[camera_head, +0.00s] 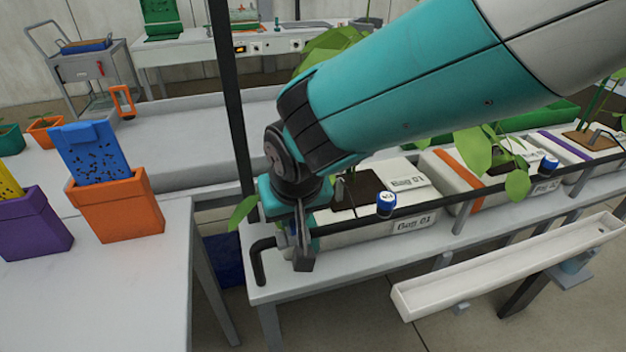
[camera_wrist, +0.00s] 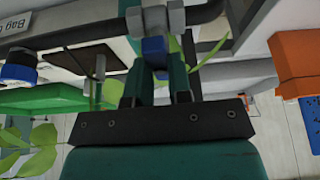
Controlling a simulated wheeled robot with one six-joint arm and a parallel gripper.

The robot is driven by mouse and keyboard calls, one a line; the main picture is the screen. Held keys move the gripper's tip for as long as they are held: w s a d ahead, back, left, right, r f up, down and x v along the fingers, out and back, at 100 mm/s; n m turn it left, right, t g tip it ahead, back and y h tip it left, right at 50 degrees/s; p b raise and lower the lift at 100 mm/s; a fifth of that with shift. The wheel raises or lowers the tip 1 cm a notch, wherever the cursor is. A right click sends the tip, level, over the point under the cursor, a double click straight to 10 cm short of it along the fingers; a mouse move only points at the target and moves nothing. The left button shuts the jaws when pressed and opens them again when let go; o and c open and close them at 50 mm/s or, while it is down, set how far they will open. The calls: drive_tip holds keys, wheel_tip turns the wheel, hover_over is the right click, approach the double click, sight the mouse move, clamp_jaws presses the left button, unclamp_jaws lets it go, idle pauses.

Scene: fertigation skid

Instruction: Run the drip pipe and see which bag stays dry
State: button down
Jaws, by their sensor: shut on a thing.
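The black drip pipe (camera_head: 345,222) runs along the front of the bags and bends down at its left end. My gripper (camera_head: 303,258) is at that left end, pointing down. In the wrist view its jaws (camera_wrist: 155,22) are shut on a small blue part (camera_wrist: 154,47) by the pipe (camera_wrist: 70,37); it looks like a valve handle. Bag 01 (camera_head: 335,230) is white and lies just right of my gripper. Bag 02 (camera_head: 490,202) and another bag with a purple band (camera_head: 565,145) lie further right. Blue caps (camera_head: 386,203) sit on the pipe. No water is visible.
An empty white trough (camera_head: 510,268) stands in front of the bag bench. A left table (camera_head: 100,300) holds orange (camera_head: 120,210) and purple (camera_head: 38,228) pots with sticky cards. A dark post (camera_head: 230,100) rises behind my gripper. Leaves hang over the bags.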

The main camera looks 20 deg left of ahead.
drive_tip(key=shift+w+m, duration=0.1)
drive_tip(key=shift+m, duration=0.3)
drive_tip(key=c, duration=1)
unclamp_jaws()
drive_tip(key=shift+c, duration=0.2)
drive_tip(key=shift+r, duration=0.1)
drive_tip(key=v, duration=1.7)
drive_tip(key=shift+a+r, duration=0.2)
